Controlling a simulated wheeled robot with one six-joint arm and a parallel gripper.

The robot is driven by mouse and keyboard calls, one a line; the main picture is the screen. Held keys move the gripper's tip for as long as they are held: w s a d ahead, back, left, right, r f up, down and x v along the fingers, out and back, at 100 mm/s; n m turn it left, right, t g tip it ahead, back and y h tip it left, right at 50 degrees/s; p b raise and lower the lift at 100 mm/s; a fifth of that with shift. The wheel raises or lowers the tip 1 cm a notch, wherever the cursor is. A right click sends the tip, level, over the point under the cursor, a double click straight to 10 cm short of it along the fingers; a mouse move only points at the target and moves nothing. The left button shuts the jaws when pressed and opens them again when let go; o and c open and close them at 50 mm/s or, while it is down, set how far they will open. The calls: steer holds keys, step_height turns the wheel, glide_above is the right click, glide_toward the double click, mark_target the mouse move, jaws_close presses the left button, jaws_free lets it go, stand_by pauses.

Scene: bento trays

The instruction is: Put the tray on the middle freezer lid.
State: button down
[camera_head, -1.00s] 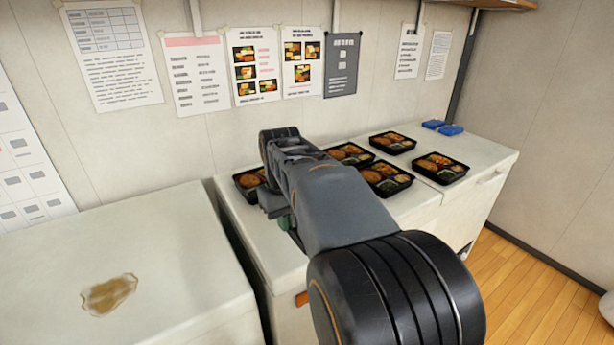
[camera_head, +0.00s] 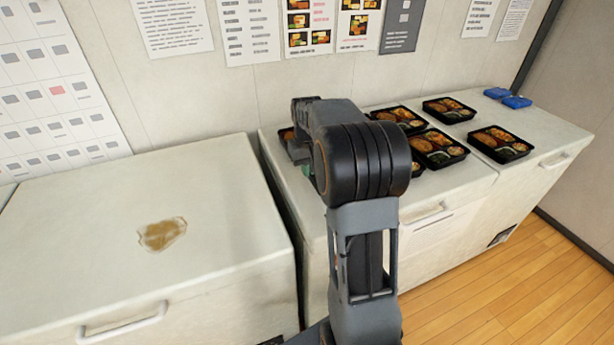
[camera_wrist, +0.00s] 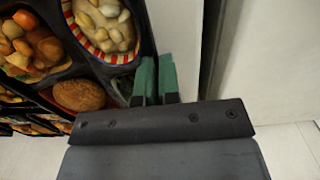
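A black bento tray with food (camera_wrist: 138,30) fills the upper left of the wrist view. My gripper (camera_wrist: 157,62) has green fingertips close together, one on each side of the tray's rim, and appears shut on it. In the head view my arm hides most of this tray (camera_head: 285,133) and the fingertips; I cannot tell whether it is lifted. A freezer lid with a brown stain (camera_head: 90,205) is at left, bare of trays. Right of it is a lid bearing trays (camera_head: 440,185), with a seam before the right-hand lid (camera_head: 545,135). Which is the middle lid is unclear.
Several other trays stand on the right side, including one at the back (camera_head: 449,117) and one near the front right (camera_head: 498,157). Blue items (camera_head: 516,102) lie by the back wall. A gap separates the stained freezer from the one beside it.

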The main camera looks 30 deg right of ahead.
steer(key=shift+w+d+f, duration=0.1)
steer(key=shift+w+f, duration=0.25)
steer(key=shift+f, duration=0.1)
steer(key=shift+w+f, duration=0.1)
steer(key=shift+f, duration=1.5)
steer(key=shift+f, duration=0.2)
steer(key=c, duration=1.3)
jaws_free()
steer(key=shift+c, duration=0.2)
